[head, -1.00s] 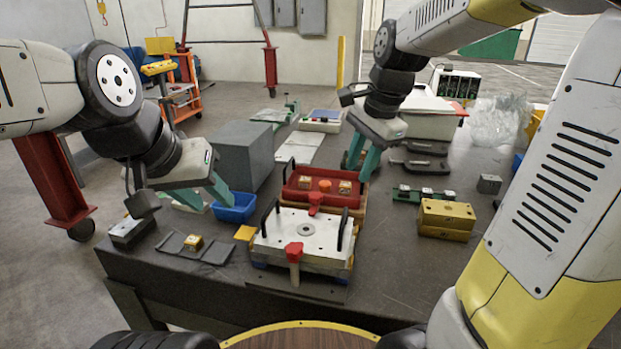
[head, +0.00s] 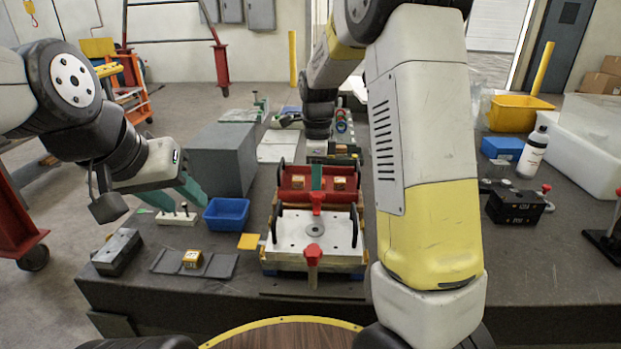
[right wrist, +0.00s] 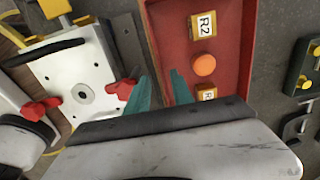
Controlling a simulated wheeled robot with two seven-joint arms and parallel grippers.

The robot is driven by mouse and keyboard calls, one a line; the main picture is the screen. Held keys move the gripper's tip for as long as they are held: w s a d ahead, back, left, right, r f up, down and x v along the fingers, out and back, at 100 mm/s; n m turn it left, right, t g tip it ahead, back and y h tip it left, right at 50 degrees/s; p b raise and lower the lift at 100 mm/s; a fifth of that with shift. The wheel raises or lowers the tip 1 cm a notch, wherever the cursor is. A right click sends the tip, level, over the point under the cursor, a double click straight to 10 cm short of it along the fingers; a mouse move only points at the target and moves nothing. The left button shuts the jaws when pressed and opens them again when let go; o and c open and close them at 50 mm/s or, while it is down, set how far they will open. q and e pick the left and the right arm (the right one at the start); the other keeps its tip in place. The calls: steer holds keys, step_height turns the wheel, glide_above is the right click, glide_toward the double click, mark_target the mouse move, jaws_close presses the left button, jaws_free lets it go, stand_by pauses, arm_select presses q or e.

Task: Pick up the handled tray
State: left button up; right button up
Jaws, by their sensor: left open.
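The handled tray is a red open tray (head: 293,195) with black handles at its two ends, in the middle of the table. It holds two yellow-brown blocks marked R and an orange round piece (right wrist: 204,65). My right gripper (right wrist: 162,80) points down at the tray's near side. Its teal fingers are apart, one by the outside of the red wall and one over the inside; I cannot tell whether they touch it. In the head view it is edge-on (head: 317,178).
A white plate (head: 285,232) with black handles and red knobs stands directly in front of the tray. A grey block (head: 216,155) is at its left. My right arm hides much of the table to the right. A black box (head: 516,207) and a white bottle (head: 533,152) stand there.

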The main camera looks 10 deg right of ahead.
steer(key=f, duration=0.3)
steer(key=shift+d+f, duration=0.2)
steer(key=shift+f, duration=0.15)
jaws_close()
steer(key=shift+w+r, duration=0.15)
stand_by(1.0)
